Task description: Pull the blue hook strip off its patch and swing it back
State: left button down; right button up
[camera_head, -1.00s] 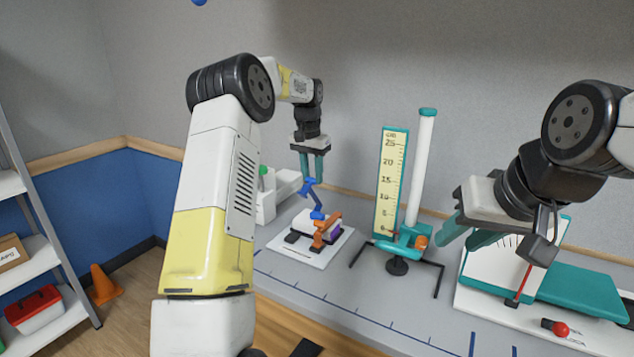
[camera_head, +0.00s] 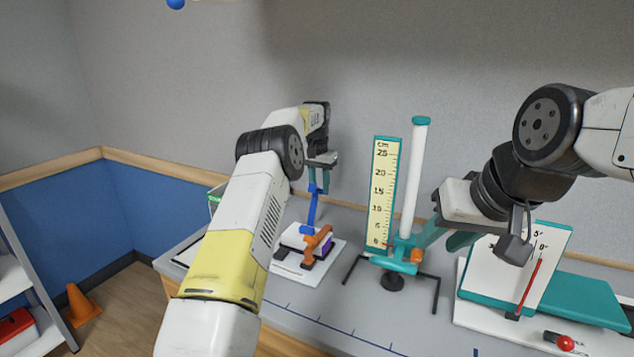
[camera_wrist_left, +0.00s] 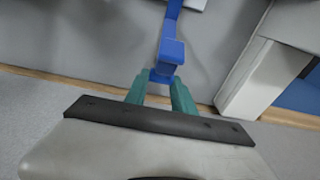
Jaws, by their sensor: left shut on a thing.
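The blue hook strip (camera_head: 313,208) stands nearly upright above a small fixture, its lower end at the fixture's top. My left gripper (camera_head: 317,186) is shut on the strip's upper end. The left wrist view shows the blue end piece (camera_wrist_left: 170,52) between the teal fingertips (camera_wrist_left: 161,84). I cannot make out the patch under the strip. My right gripper (camera_head: 442,238) is open and empty at the right.
A yellow ruler (camera_head: 384,190) and white column (camera_head: 414,180) on a dark tripod stand right of the fixture. Further right are a white panel with a red pointer (camera_head: 529,285), a teal board (camera_head: 582,295) and a red knob (camera_head: 566,342). The bench front is clear.

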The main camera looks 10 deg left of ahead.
pick_arm(q)
jog(key=shift+w+d+f, duration=0.2)
jog(key=shift+w+f, duration=0.25)
jog(key=shift+w, duration=0.05)
jog(key=shift+w+d+f, duration=0.2)
jog(key=shift+w+f, duration=0.25)
jog(key=shift+w, duration=0.05)
jog(key=shift+r, duration=0.1)
jog(key=c, duration=1.2)
grip_release()
jog(key=shift+w, duration=0.1)
jog(key=shift+c, duration=0.2)
jog(key=shift+o, duration=1)
jog(key=shift+f, duration=0.2)
